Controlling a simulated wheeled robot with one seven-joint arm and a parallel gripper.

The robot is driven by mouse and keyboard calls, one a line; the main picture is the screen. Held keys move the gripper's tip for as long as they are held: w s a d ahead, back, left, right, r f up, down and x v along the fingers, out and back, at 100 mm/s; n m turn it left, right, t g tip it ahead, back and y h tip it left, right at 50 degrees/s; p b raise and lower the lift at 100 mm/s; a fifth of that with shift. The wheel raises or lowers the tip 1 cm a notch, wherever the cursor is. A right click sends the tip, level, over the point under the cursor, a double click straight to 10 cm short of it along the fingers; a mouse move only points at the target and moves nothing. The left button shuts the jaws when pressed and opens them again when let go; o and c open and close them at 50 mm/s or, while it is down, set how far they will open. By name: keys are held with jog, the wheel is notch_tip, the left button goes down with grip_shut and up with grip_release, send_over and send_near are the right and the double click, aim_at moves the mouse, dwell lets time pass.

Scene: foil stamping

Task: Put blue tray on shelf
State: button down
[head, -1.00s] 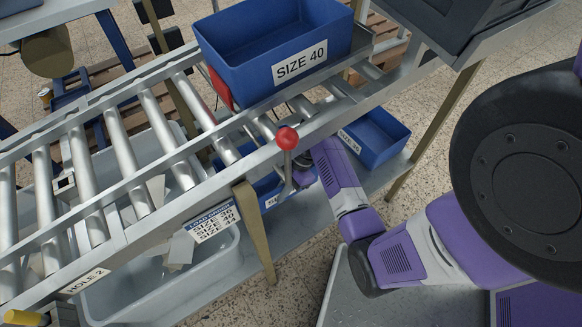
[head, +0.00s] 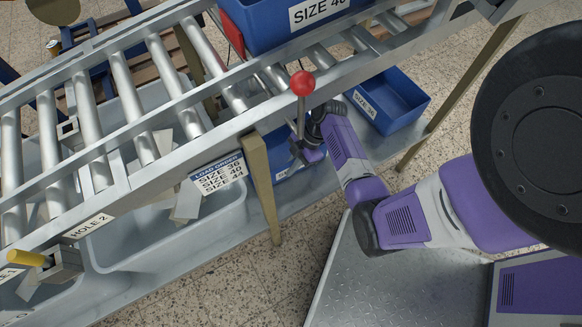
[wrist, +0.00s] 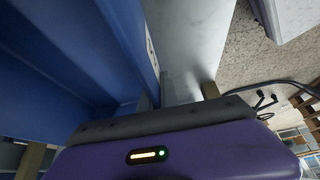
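A blue tray (head: 288,173) with a partly hidden white label sits low behind the conveyor's front rail and leg. In the wrist view its blue wall (wrist: 128,35) rises on the left, with the label edge-on. My gripper (head: 308,152) is at this tray's near wall. In the wrist view its two grey fingers (wrist: 156,98) are close together, one on each side of the wall, and look shut on it. A second blue tray (head: 408,110), with a small size label, sits to the right. A third blue tray (head: 270,32), marked SIZE 40, sits on the conveyor.
The roller conveyor (head: 120,100) runs above the gripped tray, with a red-knobbed lever (head: 302,84) close to my gripper. A tan leg (head: 262,185) stands just left. A grey bin (head: 150,248) holds pale scraps. A LOAD ORDER label (head: 218,172) hangs on the rail.

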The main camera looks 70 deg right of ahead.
jog(key=c, duration=2)
grip_release()
jog(key=shift+f, duration=0.1)
jog(key=o, duration=0.4)
jog(key=p+v, duration=0.2)
jog(key=v, duration=1)
jog(key=shift+d+p, duration=0.1)
jog(key=shift+p, duration=0.3)
